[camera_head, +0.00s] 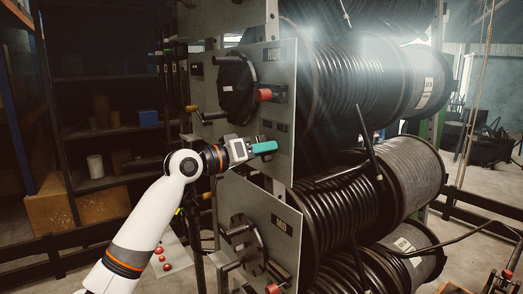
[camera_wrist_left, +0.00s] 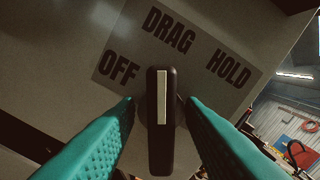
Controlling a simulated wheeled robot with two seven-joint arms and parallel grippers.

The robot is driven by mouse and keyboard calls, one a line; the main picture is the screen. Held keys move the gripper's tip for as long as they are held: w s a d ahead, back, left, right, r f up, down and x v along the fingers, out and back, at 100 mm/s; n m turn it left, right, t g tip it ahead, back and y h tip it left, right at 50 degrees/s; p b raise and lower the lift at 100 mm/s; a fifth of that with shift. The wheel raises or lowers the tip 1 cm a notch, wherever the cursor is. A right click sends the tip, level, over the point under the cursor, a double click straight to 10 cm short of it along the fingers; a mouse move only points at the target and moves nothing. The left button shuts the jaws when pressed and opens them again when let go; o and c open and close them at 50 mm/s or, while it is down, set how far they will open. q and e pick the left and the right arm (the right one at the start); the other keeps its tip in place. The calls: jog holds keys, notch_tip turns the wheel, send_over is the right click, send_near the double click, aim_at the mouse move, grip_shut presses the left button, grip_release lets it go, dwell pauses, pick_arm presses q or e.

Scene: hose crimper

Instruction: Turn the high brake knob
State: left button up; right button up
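The brake knob (camera_wrist_left: 161,125) is a black bar with a white stripe, seen in the left wrist view. Its stripe points up toward the word DRAG, on a label plate (camera_wrist_left: 205,70) reading OFF, DRAG, HOLD. My left gripper (camera_wrist_left: 160,102) is open, with one teal finger on each side of the knob. A gap shows between the knob and each finger. In the head view my left gripper (camera_head: 264,147) is at the upper grey panel (camera_head: 285,100), just below the label, and hides the knob. My right gripper is not in view.
Black hose reels (camera_head: 350,80) fill the right side behind the panels. A black hub with a red-handled crank (camera_head: 264,95) is above my gripper. A lower panel (camera_head: 285,250) marked MID has another crank. Dark shelves (camera_head: 100,130) with boxes stand at left.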

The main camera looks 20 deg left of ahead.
pick_arm(q)
jog(key=b+v, duration=0.5)
jog(key=v, duration=0.7)
jog(key=shift+f, duration=0.1)
